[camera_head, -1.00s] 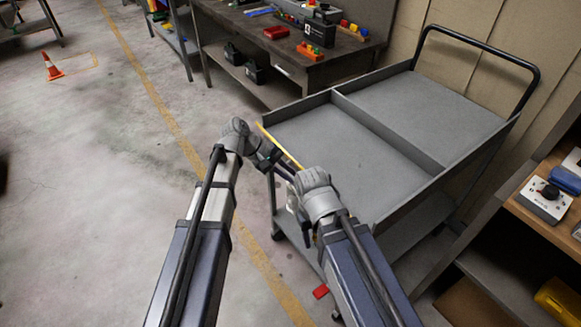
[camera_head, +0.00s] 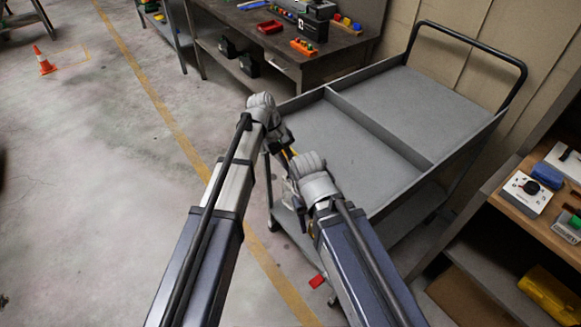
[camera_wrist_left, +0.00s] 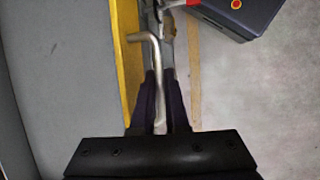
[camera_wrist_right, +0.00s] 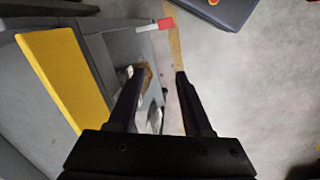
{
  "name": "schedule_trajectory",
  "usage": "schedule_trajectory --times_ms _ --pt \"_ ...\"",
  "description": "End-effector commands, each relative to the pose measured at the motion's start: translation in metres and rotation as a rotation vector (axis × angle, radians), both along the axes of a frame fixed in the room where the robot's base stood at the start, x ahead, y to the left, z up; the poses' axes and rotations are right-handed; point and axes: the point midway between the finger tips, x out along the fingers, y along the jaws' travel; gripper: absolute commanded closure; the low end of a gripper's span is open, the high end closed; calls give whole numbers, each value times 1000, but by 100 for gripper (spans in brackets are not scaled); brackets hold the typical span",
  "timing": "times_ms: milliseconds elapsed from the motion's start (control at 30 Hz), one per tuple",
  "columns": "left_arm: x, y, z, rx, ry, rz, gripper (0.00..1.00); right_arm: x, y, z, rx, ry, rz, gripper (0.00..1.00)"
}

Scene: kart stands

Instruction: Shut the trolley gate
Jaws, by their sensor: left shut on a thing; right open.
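The grey trolley (camera_head: 437,171) stands right of centre, with a black push handle at its far end. Its yellow gate edge (camera_head: 291,153) shows only as a sliver between my grippers in the head view. The yellow also shows in the left wrist view (camera_wrist_left: 130,55) and as a broad panel in the right wrist view (camera_wrist_right: 65,75). My left gripper (camera_wrist_left: 160,75) is shut on a bent metal rod (camera_wrist_left: 156,50) beside the yellow edge. My right gripper (camera_wrist_right: 160,75) is open, to the right of the yellow panel; its fingertips look empty. The gate's lower part is mostly hidden.
A workbench (camera_head: 345,58) with coloured parts stands behind the trolley. A wooden-topped shelf (camera_head: 510,190) with a control box stands close on the right. A red pedal (camera_head: 317,281) is low at the trolley's near end. The floor to the left is open, with an orange cone (camera_head: 44,62) far off.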

Motion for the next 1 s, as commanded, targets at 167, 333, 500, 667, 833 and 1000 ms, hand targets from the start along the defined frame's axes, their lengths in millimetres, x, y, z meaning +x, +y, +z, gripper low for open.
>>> schedule_trajectory --times_ms 167,333,500,667,833,1000 --pt "0 -1 0 -2 -2 -1 100 0 0 0 0 0 0 50" --pt "0 -1 0 -2 -2 -1 82 0 0 0 0 0 0 50" --pt "0 -1 0 -2 -1 0 75 0 0 0 0 0 0 50" --pt "0 0 0 -1 -1 -1 75 0 0 0 0 0 0 50" --pt "1 2 7 -1 0 0 75 0 0 7 0 0 0 50" --pt "5 7 23 -1 0 0 75 0 0 23 0 0 0 50"
